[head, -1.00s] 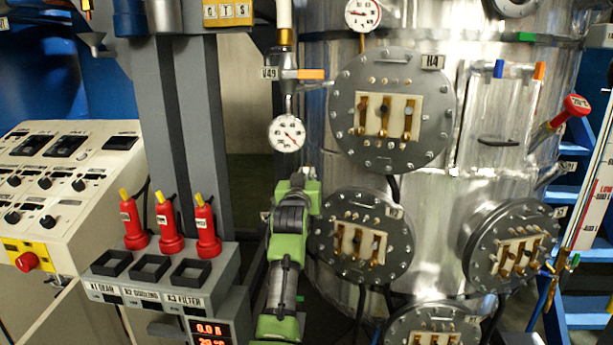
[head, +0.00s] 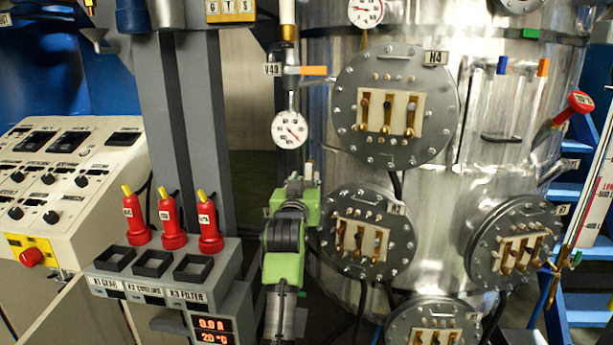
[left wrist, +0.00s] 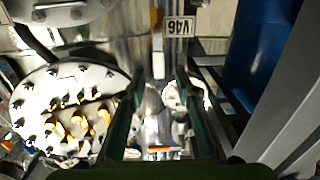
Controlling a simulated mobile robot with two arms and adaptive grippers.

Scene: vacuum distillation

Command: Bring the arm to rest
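My left arm, green and grey, rises from the bottom middle of the head view, in front of the steel vessel (head: 440,200). Its far end is just below the round gauge (head: 290,130), and the fingers cannot be made out there. In the left wrist view my left gripper (left wrist: 160,82) has its two green fingers apart, with nothing visible held between them. My right gripper is not in view.
Left are a grey box with red-handled plugs (head: 172,222) and a cream control panel (head: 65,170). A valve with an orange handle (head: 313,70) is above.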

